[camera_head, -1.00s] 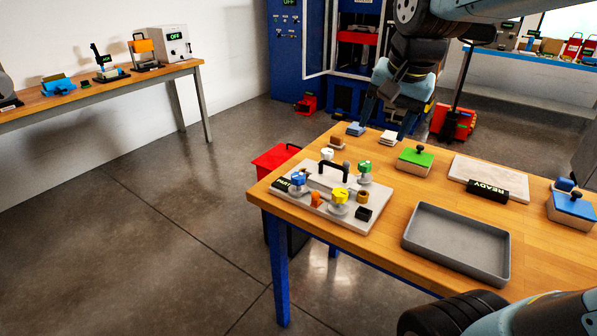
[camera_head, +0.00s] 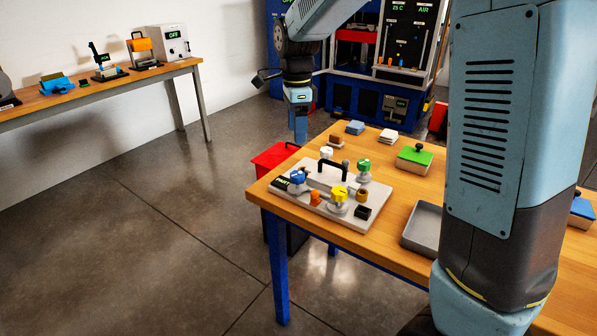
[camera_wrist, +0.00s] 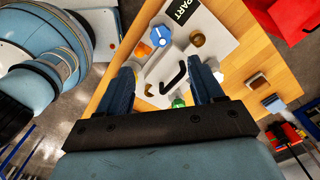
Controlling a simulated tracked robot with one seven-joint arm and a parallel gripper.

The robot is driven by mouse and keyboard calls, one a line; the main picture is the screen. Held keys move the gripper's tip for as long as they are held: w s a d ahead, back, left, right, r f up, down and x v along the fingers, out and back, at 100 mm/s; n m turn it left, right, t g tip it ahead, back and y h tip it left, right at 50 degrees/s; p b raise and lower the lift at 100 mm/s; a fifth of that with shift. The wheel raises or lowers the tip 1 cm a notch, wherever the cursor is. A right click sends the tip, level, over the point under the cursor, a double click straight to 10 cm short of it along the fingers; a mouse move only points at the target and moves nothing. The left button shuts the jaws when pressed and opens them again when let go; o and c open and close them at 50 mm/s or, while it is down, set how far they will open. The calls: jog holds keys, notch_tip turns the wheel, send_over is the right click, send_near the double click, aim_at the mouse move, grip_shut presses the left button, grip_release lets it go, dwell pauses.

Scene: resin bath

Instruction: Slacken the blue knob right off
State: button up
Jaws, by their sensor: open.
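The blue knob (camera_head: 298,177) sits at the left corner of a pale fixture plate (camera_head: 350,215), near the black PART label (camera_head: 281,184). In the wrist view the blue knob (camera_wrist: 160,36) shows clear and uncovered, beyond the fingertips. My gripper (camera_head: 299,138) hangs fingers-down above and behind the plate's left side, apart from the knob. In the wrist view my gripper (camera_wrist: 163,72) is open, its two fingers spread with nothing between them but the view of the plate below.
A black handle (camera_head: 332,165) rises mid-plate. A yellow knob (camera_head: 340,193), a green knob (camera_head: 364,165) and a white knob (camera_head: 327,153) stand around it. A grey tray (camera_head: 418,226) is partly hidden by my arm. A green-topped block (camera_head: 415,156) sits behind.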

aim_at(297, 174)
notch_tip(297, 174, down, 14)
jog(key=shift+r, duration=0.1)
dwell(0.5)
jog(key=c, duration=1)
jog(key=shift+d, duration=0.2)
jog(key=shift+c, duration=0.3)
jog(key=shift+a, duration=0.15)
